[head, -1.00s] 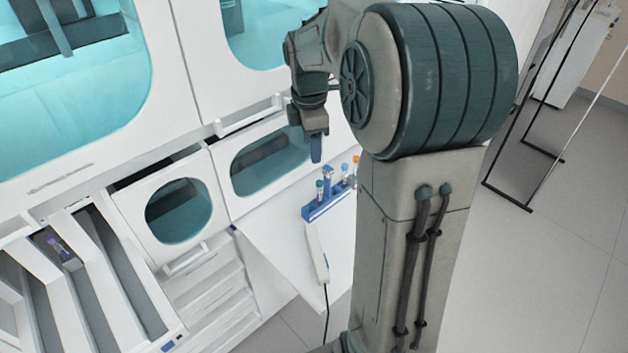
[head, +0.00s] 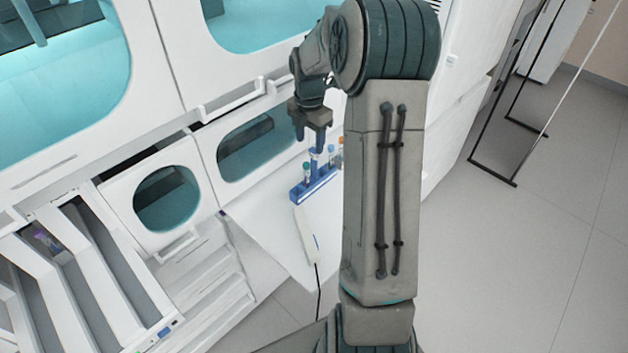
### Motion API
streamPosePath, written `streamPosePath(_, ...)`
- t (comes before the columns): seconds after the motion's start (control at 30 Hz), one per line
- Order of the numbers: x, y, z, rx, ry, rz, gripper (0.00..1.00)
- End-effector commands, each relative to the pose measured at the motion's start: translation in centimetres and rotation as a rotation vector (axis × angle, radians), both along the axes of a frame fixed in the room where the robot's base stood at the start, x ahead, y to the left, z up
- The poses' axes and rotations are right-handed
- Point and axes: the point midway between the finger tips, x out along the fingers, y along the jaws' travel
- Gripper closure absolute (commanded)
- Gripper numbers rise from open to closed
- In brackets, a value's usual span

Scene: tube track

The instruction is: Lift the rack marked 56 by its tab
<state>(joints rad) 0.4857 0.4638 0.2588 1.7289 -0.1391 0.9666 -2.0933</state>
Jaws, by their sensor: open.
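A blue rack (head: 318,186) with several capped tubes stands on the white bench ledge, just left of my arm. A raised blue tab (head: 313,163) rises from it between the tubes. The mark on the rack is too small to read. My gripper (head: 309,138) is open and points down above the rack, its fingertips close to the tab's top. I cannot tell whether they touch it. My arm hides the right end of the rack.
A white handheld device (head: 306,234) with a black cable lies on the ledge (head: 262,232) in front of the rack. The machine's windowed wall (head: 258,146) stands close behind. At the lower left are open lanes (head: 68,290), one with a purple-capped tube (head: 45,240).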

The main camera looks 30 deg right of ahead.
Motion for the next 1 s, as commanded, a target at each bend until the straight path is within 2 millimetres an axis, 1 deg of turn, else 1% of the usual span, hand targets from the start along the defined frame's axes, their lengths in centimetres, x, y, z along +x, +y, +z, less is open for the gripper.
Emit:
streamPosePath(0.17, -0.1, -0.4, -1.5, 0.001, 0.004, -0.001, 0.47)
streamPosePath(0.27, -0.2, -1.0, -3.1, 0.001, 0.005, -0.001, 0.47)
streamPosePath(0.4, -0.2, -1.0, -4.8, 0.000, 0.002, 0.000, 0.47)
streamPosePath(0.5, -0.2, -1.0, -5.3, -0.001, 0.002, 0.000, 0.47)
streamPosePath(0.7, -0.1, -1.0, -5.4, 0.000, 0.001, 0.000, 0.47)
streamPosePath(0.73, -0.1, -1.0, -5.4, 0.000, 0.001, 0.000, 0.53)
streamPosePath(0.77, -0.1, -1.0, -5.4, 0.000, 0.001, 0.000, 0.61)
streamPosePath(0.8, -0.1, -1.0, -5.4, 0.000, 0.000, 0.000, 0.72)
streamPosePath(0.87, -0.1, -1.0, -5.4, 0.000, 0.000, 0.000, 0.89)
streamPosePath(0.9, -0.1, -1.0, -5.4, 0.000, 0.000, 0.000, 1.00)
streamPosePath(1.0, -0.1, -1.0, -5.3, -0.001, 0.000, 0.000, 1.00)
